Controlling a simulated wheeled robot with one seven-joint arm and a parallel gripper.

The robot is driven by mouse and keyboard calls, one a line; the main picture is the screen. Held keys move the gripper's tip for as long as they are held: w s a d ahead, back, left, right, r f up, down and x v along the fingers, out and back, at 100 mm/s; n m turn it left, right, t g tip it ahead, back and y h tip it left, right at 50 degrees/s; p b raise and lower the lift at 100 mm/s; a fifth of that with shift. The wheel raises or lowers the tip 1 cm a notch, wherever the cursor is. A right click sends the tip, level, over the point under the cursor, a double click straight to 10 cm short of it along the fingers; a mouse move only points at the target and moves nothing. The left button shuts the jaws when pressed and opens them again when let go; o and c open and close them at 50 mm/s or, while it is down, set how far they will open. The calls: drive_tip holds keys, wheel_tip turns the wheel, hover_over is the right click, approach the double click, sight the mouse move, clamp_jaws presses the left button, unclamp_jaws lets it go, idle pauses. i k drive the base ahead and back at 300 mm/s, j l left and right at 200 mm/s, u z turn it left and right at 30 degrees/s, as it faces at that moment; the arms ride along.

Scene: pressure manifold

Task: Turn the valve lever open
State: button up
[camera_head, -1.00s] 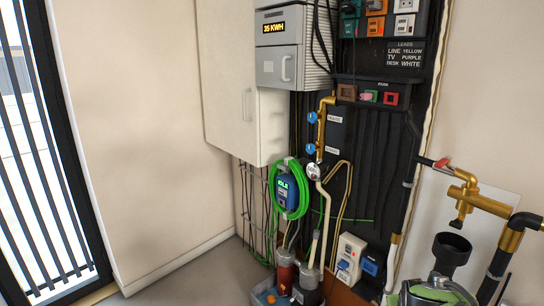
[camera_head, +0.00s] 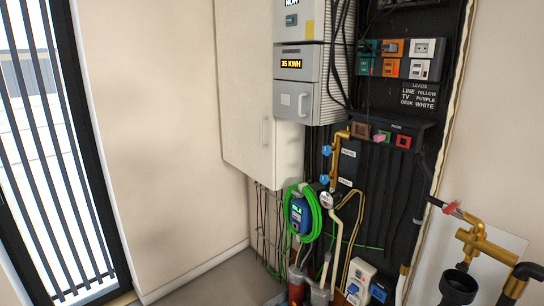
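A small red lever (camera_head: 452,209) sits on a brass valve fitting (camera_head: 480,240) at the right, beside the end of a dark pipe. On the back panel, a vertical brass manifold pipe (camera_head: 335,158) carries two blue handles, an upper one (camera_head: 326,150) and a lower one (camera_head: 324,180). A round gauge (camera_head: 326,200) sits at its lower end. I cannot tell which of these handles is the task's valve lever, or how far any is turned. My gripper is not in view, and nothing is seen touching the handles.
A green hose coil with a blue unit (camera_head: 300,215) hangs left of the gauge. A white cabinet (camera_head: 245,90) and a grey meter box (camera_head: 300,95) stand out from the wall above. A black cup (camera_head: 458,288) is below the brass fitting. Clear floor (camera_head: 215,285) lies at the lower left.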

sight(452, 206)
drive_tip(key=i+l+u, duration=0.2)
drive_tip(key=i+u, duration=0.25)
drive_tip(key=i+l+u, duration=0.2)
drive_tip(key=u, duration=0.25)
